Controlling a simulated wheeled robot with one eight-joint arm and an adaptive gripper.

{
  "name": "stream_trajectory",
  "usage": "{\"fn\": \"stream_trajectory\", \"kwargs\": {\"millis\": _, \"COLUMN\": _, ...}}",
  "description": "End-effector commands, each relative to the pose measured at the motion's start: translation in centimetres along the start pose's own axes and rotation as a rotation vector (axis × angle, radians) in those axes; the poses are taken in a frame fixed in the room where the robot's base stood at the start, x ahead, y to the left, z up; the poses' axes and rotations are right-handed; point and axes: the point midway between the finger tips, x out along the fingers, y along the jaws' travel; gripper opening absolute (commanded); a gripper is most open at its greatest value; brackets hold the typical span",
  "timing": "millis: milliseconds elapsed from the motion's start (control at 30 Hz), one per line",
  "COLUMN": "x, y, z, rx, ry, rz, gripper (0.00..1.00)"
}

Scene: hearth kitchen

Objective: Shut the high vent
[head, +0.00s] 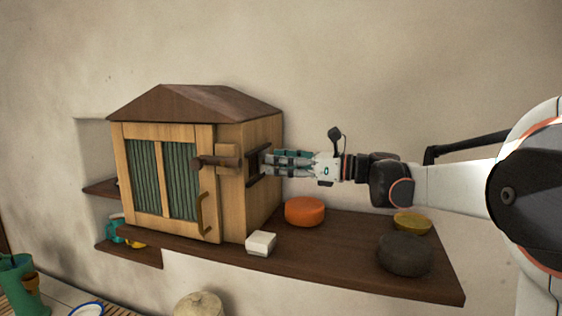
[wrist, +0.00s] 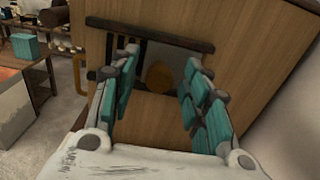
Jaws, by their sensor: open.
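The high vent (wrist: 150,30) is on the right side wall of the wooden cabinet (head: 180,180). It has dark rails and a greyish recess between them. A brown-orange rounded shape (wrist: 160,76) shows in that recess; I cannot tell if it is a knob or something inside. In the head view the vent's dark frame (head: 254,181) is seen edge-on, partly behind my fingers. My gripper (head: 266,163) is level, close to the vent and pointing at it. In the wrist view my gripper (wrist: 162,62) is open, its teal-padded fingers on either side of the recess, with nothing between them. Contact is unclear.
The cabinet's front door is closed, with a brown latch (head: 215,162) and a curved handle (head: 203,215). On the dark shelf (head: 335,265) are a white block (head: 261,243), an orange round pot (head: 305,211), a dark stone-like lump (head: 405,254) and a yellow bowl (head: 411,222).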

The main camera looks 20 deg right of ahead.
Motion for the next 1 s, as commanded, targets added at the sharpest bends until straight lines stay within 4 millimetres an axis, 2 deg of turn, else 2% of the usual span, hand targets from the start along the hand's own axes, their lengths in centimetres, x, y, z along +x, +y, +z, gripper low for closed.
{"fn": "stream_trajectory", "kwargs": {"millis": 167, "x": 0.0, "y": 0.0, "z": 0.0, "rx": 0.000, "ry": 0.000, "rz": 0.000, "gripper": 0.43}}
{"fn": "stream_trajectory", "kwargs": {"millis": 200, "x": 0.0, "y": 0.0, "z": 0.0, "rx": 0.000, "ry": 0.000, "rz": 0.000, "gripper": 0.39}}
{"fn": "stream_trajectory", "kwargs": {"millis": 367, "x": 0.0, "y": 0.0, "z": 0.0, "rx": 0.000, "ry": 0.000, "rz": 0.000, "gripper": 0.03}}
{"fn": "stream_trajectory", "kwargs": {"millis": 400, "x": 0.0, "y": 0.0, "z": 0.0, "rx": 0.000, "ry": 0.000, "rz": 0.000, "gripper": 0.00}}
{"fn": "stream_trajectory", "kwargs": {"millis": 533, "x": 0.0, "y": 0.1, "z": 0.0, "rx": 0.000, "ry": 0.000, "rz": 0.000, "gripper": 0.00}}
{"fn": "stream_trajectory", "kwargs": {"millis": 633, "x": 0.0, "y": 0.9, "z": 0.0, "rx": 0.000, "ry": 0.000, "rz": 0.000, "gripper": 0.00}}
{"fn": "stream_trajectory", "kwargs": {"millis": 900, "x": 0.0, "y": 5.0, "z": -0.1, "rx": 0.000, "ry": 0.000, "rz": 0.001, "gripper": 0.00}}
{"fn": "stream_trajectory", "kwargs": {"millis": 1000, "x": 0.0, "y": 6.0, "z": -0.1, "rx": 0.000, "ry": 0.000, "rz": 0.001, "gripper": 0.00}}
